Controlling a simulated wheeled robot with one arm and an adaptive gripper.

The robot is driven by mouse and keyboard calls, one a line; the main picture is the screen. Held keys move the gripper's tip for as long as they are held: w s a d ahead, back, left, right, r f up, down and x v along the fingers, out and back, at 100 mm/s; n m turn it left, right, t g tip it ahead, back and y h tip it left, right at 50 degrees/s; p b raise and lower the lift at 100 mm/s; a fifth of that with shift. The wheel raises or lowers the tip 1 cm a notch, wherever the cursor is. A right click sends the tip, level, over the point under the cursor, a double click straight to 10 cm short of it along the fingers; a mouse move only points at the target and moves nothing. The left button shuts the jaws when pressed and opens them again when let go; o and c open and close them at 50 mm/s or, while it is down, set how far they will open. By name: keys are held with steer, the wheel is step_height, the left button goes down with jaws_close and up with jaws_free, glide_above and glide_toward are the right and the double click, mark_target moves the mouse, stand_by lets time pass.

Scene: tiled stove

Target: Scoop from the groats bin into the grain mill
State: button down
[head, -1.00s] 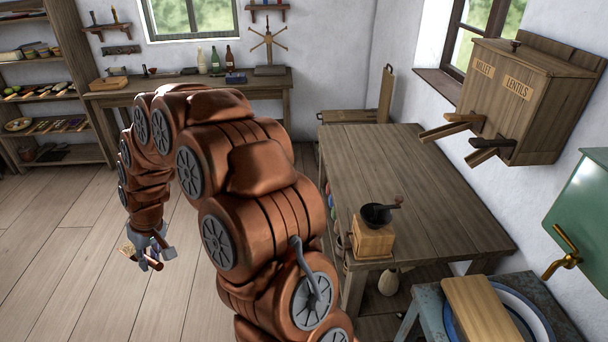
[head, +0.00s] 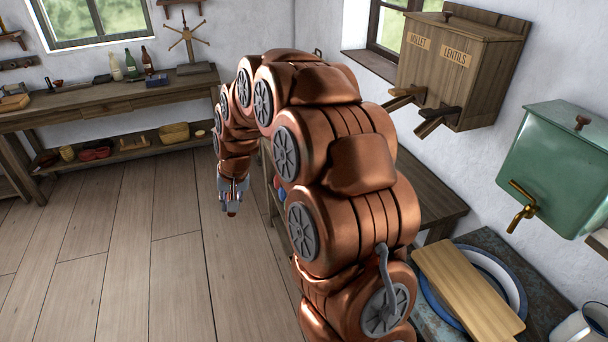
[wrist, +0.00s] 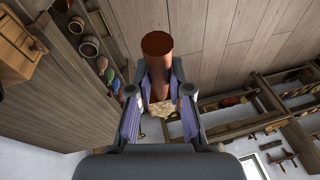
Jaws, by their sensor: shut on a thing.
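My gripper (head: 232,198) hangs above the floor, left of the wooden table. In the wrist view my gripper (wrist: 157,100) is shut on a scoop, whose reddish-brown round handle (wrist: 158,60) stands up between the fingers. A tan grainy patch (wrist: 163,108) shows beyond the handle, between the fingers; it looks like groats in the scoop. The scoop's bowl is mostly hidden. A wooden box with a knob, likely the grain mill's body (wrist: 15,50), shows at the upper left of the wrist view; my arm hides the mill in the head view. I see no bin labelled groats.
The wooden table (head: 432,200) is partly behind my arm. A wall bin marked millet and lentils (head: 455,75) hangs above it. A green tank (head: 560,165) with a brass tap and a board (head: 465,290) over a basin are at right. The floor at left is clear.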

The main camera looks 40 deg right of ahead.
steer(key=s+d+r+m+g+h+b, duration=0.1)
steer(key=s+d+r+m+h+b, duration=0.15)
steer(key=d+m, duration=0.35)
steer(key=s+d+r+m+h+b, duration=0.1)
steer(key=d+m+b, duration=0.2)
steer(key=d+m, duration=0.25)
steer(key=s+d+r+m+g+h+b, duration=0.1)
steer(key=s+d+r+m+b, duration=0.15)
steer(key=d+m, duration=0.35)
step_height(320, 180, down, 6)
steer(key=shift+w+d+f+y, duration=0.15)
steer(key=shift+d+y, duration=0.1)
steer(key=shift+y, duration=0.1)
